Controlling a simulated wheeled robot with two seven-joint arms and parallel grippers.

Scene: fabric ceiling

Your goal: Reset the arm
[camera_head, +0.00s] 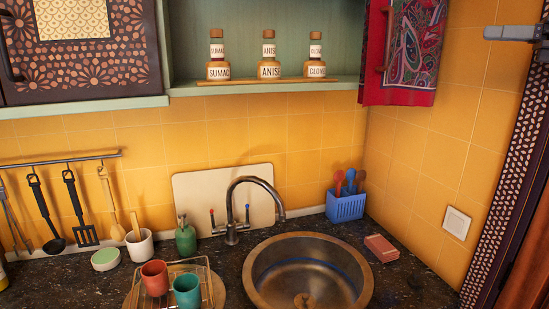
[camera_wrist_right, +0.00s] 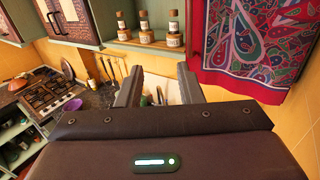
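My right gripper (camera_head: 492,33) reaches in from the right edge of the head view, high up in front of the yellow tiled wall. In the right wrist view the two dark fingers of the right gripper (camera_wrist_right: 160,72) stand well apart with nothing between them, so it is open and empty. The hand's dark body fills the lower part of that view. My left gripper and left arm do not show in either view.
A red patterned cloth (camera_head: 408,50) hangs left of my right gripper. Spice bottles (camera_head: 269,62) stand on a shelf. Below are a round sink (camera_head: 265,285), a faucet (camera_head: 232,228), a dish rack (camera_head: 213,275) with cups and a blue utensil basket (camera_head: 346,206). A stove (camera_wrist_right: 45,92) is far left.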

